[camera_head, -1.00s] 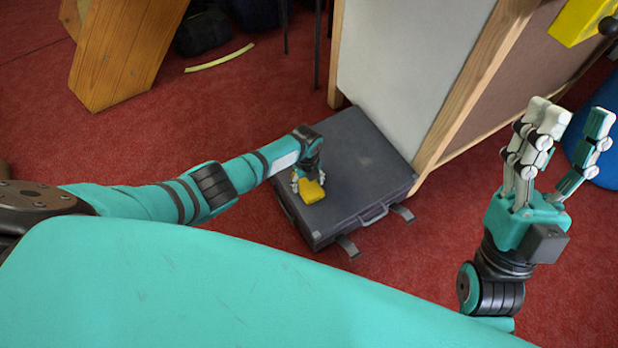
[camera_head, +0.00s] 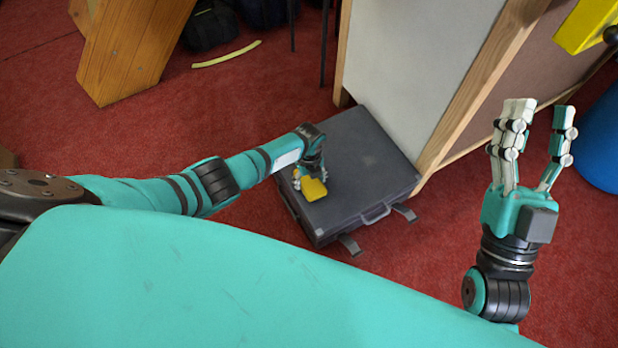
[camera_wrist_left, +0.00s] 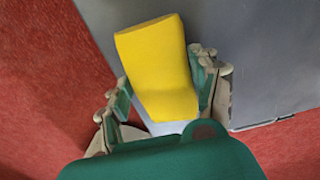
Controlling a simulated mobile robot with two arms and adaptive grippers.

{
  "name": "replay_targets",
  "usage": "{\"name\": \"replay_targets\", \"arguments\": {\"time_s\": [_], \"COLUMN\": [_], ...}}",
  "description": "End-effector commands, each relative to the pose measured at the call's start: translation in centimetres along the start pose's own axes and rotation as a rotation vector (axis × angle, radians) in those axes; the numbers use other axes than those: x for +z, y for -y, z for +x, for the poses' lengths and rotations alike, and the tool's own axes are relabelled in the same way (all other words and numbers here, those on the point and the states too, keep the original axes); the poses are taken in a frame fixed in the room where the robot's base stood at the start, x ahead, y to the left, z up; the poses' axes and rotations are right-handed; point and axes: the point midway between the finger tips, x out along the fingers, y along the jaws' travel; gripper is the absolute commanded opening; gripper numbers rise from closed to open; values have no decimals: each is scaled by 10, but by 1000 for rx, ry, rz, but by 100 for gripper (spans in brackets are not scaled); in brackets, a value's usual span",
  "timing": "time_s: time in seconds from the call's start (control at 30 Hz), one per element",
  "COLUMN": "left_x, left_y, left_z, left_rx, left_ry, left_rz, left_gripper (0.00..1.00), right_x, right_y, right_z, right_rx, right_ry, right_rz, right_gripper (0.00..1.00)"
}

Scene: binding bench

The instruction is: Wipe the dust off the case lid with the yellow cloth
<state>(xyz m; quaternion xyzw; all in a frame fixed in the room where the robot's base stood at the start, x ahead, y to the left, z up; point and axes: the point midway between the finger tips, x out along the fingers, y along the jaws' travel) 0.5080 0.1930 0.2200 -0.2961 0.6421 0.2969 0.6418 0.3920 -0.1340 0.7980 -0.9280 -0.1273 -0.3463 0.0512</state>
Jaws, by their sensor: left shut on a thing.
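The grey case (camera_head: 352,206) lies flat on the red carpet, its handle and open latches toward the lower right. My left gripper (camera_head: 312,180) is over the left part of the lid, shut on the yellow cloth (camera_head: 314,189). In the left wrist view the yellow cloth (camera_wrist_left: 160,70) sits between the fingers, with the grey lid (camera_wrist_left: 255,50) behind it. I cannot tell if the cloth touches the lid. My right gripper (camera_head: 536,115) is raised at the right, fingers pointing up and apart, empty.
A wood-edged cabinet (camera_head: 410,65) stands against the back of the case. A wooden leg (camera_head: 130,50) and dark bags (camera_head: 210,25) are at the upper left. A blue round object (camera_head: 602,140) is at the right edge. Carpet in front of the case is free.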

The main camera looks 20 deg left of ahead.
Motion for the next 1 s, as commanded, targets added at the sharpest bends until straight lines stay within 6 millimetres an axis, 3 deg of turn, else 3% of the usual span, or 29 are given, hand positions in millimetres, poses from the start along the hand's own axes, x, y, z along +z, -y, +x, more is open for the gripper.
{"name": "replay_targets", "arguments": {"time_s": [0.47, 1.0], "left_x": [0, 0], "left_y": [0, 0], "left_z": [-14, -28], "left_rx": [-1, -1], "left_ry": [0, 0], "left_rz": [0, 0], "left_gripper": [38, 38], "right_x": [46, 93], "right_y": [-6, -14], "right_z": [-5, -31], "right_rx": [12, 29], "right_ry": [281, 595], "right_rz": [-12, -22], "right_gripper": [40, 40]}}
